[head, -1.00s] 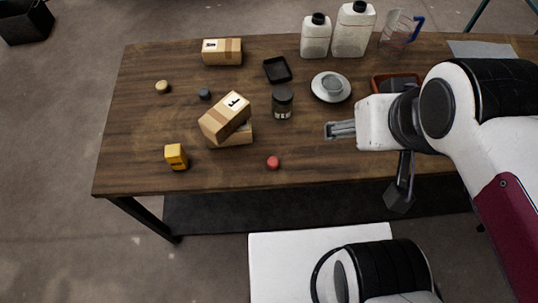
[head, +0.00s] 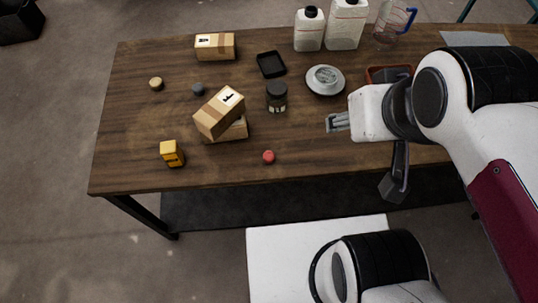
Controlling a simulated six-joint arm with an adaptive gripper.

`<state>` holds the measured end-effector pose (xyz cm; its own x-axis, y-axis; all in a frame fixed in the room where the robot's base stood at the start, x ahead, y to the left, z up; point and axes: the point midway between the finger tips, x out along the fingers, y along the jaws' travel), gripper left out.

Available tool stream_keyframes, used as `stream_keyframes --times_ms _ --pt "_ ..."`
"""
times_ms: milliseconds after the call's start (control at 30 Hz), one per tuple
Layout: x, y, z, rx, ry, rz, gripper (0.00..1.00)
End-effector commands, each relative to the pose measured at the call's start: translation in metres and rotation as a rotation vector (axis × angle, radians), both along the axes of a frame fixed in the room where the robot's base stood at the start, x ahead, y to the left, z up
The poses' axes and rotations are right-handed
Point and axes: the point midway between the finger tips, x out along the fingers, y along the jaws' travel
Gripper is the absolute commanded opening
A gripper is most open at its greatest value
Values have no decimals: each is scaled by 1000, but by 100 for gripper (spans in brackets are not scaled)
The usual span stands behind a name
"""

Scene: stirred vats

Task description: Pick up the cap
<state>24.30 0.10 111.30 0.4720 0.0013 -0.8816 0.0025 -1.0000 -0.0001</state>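Three small round pieces that could be caps lie on the brown wooden table (head: 180,120): a red one (head: 268,157) near the front edge, a dark grey-blue one (head: 198,90) left of the middle, and a tan one (head: 156,84) further left. I cannot tell which of them the task calls the cap. My gripper (head: 330,124) is over the right half of the table with its fingers pointing left. It is to the right of and behind the red piece, apart from it. The fingers look close together, but their gap is unclear. Nothing shows between them.
A tilted cardboard box (head: 219,113) rests on another box (head: 234,132). A dark jar (head: 277,98), black tray (head: 271,64) and saucer (head: 325,91) with a grey item stand behind. A yellow item (head: 172,153) is front left. White jugs (head: 346,27) stand at the back.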

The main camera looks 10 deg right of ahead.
Motion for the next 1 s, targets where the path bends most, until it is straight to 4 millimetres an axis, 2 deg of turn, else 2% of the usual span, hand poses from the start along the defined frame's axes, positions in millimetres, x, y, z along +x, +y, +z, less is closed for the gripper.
stream_keyframes --times_ms 267,1000 --pt "3 11 -13 -2 59 48 43" --pt "31 55 -84 -91 357 299 43"
